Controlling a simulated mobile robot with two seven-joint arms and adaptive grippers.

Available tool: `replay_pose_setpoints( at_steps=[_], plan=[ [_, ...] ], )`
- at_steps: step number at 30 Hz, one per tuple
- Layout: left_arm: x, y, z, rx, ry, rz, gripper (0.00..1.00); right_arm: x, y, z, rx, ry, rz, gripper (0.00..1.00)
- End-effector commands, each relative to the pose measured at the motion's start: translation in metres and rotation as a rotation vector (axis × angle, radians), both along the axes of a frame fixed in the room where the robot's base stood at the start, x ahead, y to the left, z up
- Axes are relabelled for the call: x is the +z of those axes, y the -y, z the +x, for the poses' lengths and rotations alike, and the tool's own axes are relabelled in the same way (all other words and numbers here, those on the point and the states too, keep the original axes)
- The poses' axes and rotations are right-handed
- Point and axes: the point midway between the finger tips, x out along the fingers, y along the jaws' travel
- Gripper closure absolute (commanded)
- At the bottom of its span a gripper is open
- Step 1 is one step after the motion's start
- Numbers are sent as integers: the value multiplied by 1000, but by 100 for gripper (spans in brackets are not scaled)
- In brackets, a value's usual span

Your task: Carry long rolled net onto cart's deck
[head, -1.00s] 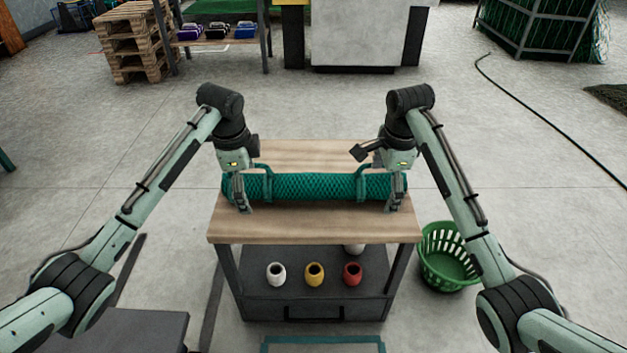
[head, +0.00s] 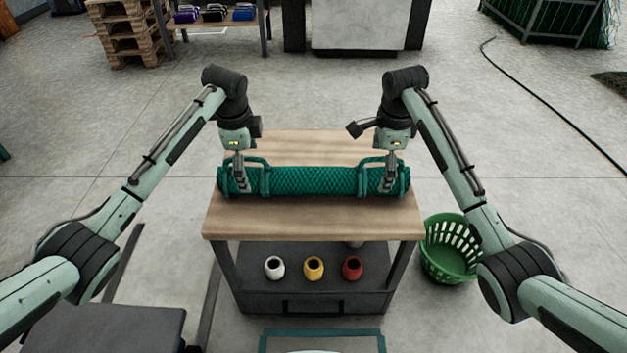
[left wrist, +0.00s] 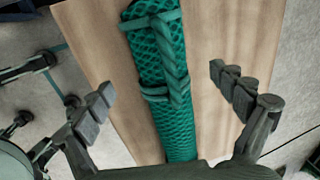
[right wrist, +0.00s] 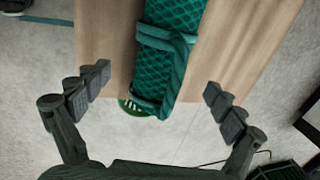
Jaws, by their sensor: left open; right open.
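The long green rolled net (head: 313,181) lies across a wooden tabletop (head: 313,221), with a loop handle near each end. My left gripper (head: 241,186) is over the net's left end, by the left handle (head: 268,178). In the left wrist view its open fingers (left wrist: 165,98) are apart on either side of the net (left wrist: 178,120), with nothing between them gripped. My right gripper (head: 390,187) is over the right end, by the right handle (head: 362,176). In the right wrist view its fingers (right wrist: 155,95) are also spread, on either side of the net (right wrist: 178,70).
White (head: 274,268), yellow (head: 314,268) and red (head: 352,268) pots stand on the shelf under the tabletop. A green basket (head: 450,262) is on the floor at right. Pallets (head: 125,30) and a rack (head: 215,25) stand far back. Floor around the table is mostly clear.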

Motion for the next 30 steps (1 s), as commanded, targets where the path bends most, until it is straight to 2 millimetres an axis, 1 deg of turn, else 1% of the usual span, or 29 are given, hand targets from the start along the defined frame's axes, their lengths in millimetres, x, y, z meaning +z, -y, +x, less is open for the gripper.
replay_pose_setpoints(
  at_steps=[1,3,6,9,19,20,30],
  plan=[
    [-9,0,0,0,-4,0,5,-8,0,1,0,-3,-1,6],
    [-18,1,3,0,-3,-1,5,-18,0,3,-1,-2,-1,6],
    [-28,1,5,0,-1,-1,5,-28,0,5,0,-2,-1,6],
    [-35,1,7,-1,0,0,5,-34,0,7,0,1,-1,6],
    [-38,0,7,-1,1,0,5,-37,0,7,0,1,0,6],
    [-38,0,7,-1,1,0,7,-37,0,7,0,1,0,8],
    [-37,0,7,0,1,-1,50,-37,0,8,0,1,0,50]
  ],
)
